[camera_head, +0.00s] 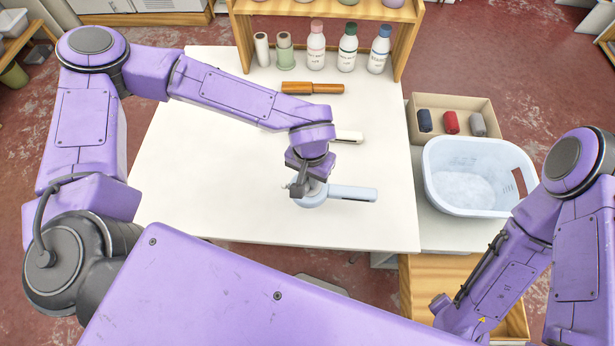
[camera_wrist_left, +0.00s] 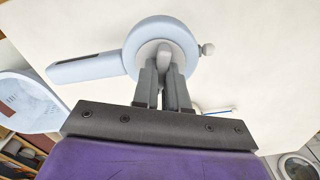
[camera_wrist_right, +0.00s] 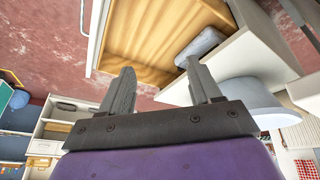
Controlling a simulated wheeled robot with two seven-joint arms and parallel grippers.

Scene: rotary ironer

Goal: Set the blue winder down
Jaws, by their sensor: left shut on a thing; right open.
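The blue winder (camera_head: 352,193) is pale blue, with a round body and a straight handle pointing right in the head view. It is over the front right part of the white table (camera_head: 220,190). My left gripper (camera_head: 303,182) is above its round end. In the left wrist view the fingers close on the grey middle piece of the winder (camera_wrist_left: 90,68). I cannot tell whether the winder touches the tabletop. My right gripper (camera_wrist_right: 163,72) is open and empty in the right wrist view, with a wooden drawer beyond it.
A white-handled tool (camera_head: 348,136) lies just behind the winder, partly hidden by my left arm. An orange-brown tool (camera_head: 312,88) lies farther back. Bottles (camera_head: 347,55) and spools line the back. A pale blue basin (camera_head: 435,185) stands to the right. The table's left side is clear.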

